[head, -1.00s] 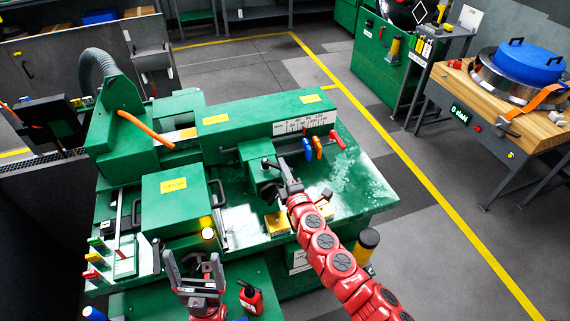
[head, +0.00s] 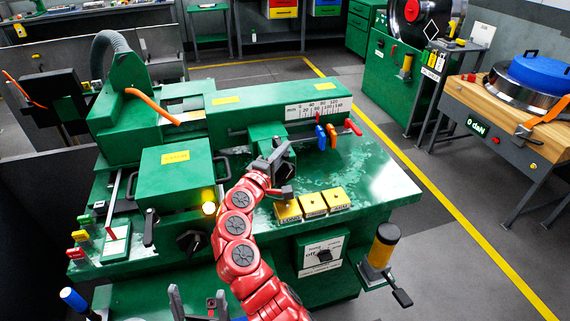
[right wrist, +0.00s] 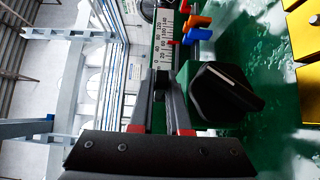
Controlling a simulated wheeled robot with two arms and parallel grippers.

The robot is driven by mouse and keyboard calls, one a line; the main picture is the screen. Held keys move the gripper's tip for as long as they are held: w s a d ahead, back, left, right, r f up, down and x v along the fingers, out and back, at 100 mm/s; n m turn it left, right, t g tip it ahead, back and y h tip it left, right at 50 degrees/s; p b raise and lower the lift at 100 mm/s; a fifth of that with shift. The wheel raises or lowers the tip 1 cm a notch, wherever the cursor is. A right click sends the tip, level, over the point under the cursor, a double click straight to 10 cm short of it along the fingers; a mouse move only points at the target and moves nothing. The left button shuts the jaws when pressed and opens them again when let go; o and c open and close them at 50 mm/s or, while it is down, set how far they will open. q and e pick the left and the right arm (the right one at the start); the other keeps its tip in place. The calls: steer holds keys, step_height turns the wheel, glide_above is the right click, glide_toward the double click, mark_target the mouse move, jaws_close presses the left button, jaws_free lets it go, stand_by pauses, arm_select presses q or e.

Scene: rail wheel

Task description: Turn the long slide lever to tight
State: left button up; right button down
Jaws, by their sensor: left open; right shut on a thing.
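The long slide lever appears to be the small dark lever (right wrist: 160,84) between my right fingertips in the right wrist view. My right gripper (head: 274,164) is shut on it at the green carriage (head: 268,135), in front of the white millimetre scale (head: 315,108). In the head view the gripper and wrist mostly hide the lever, and I cannot read a tight mark. A black knob with a white line (right wrist: 226,90) sits right beside the fingers in the right wrist view. My left gripper (head: 198,304) is open and empty at the bottom edge, partly cut off.
Blue and orange levers (head: 332,135) and a red one (head: 353,127) stand right of the carriage. Several yellow blocks (head: 313,205) lie on the green bench in front. A green box (head: 178,178) stands left of my right arm. The bench's right end (head: 385,185) is clear.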

steer(key=shift+a+f+h+b, duration=0.15)
steer(key=shift+h+b, duration=0.15)
steer(key=shift+m+g, duration=0.3)
steer(key=shift+r, duration=0.2)
steer(key=c, duration=0.9)
jaws_free()
steer(key=shift+w+f, duration=0.1)
